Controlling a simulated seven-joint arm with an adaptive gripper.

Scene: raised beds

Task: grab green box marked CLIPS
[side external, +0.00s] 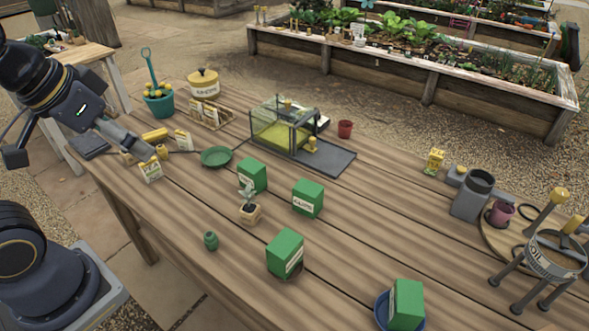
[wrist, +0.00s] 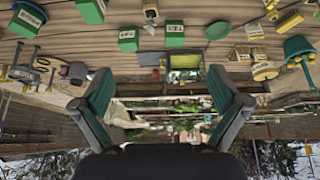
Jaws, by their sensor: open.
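Four green boxes stand on the wooden table: a back one (side external: 253,174), a middle one (side external: 308,197), a front one (side external: 285,252) and one on a blue saucer (side external: 407,303). Each has a pale label, too small to read surely, so I cannot tell which says CLIPS. In the wrist view the boxes show along the top: the back one (wrist: 175,31), the middle one (wrist: 128,37), the front one (wrist: 92,10) and the saucer one (wrist: 26,20). My gripper (side external: 143,150) is open and empty at the table's left end, well apart from them; its fingers also show in the wrist view (wrist: 160,82).
A green dish (side external: 216,157), a glass case (side external: 283,128) and seed packets (side external: 150,171) lie nearer my gripper. A metal stand (side external: 550,262) is at right.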

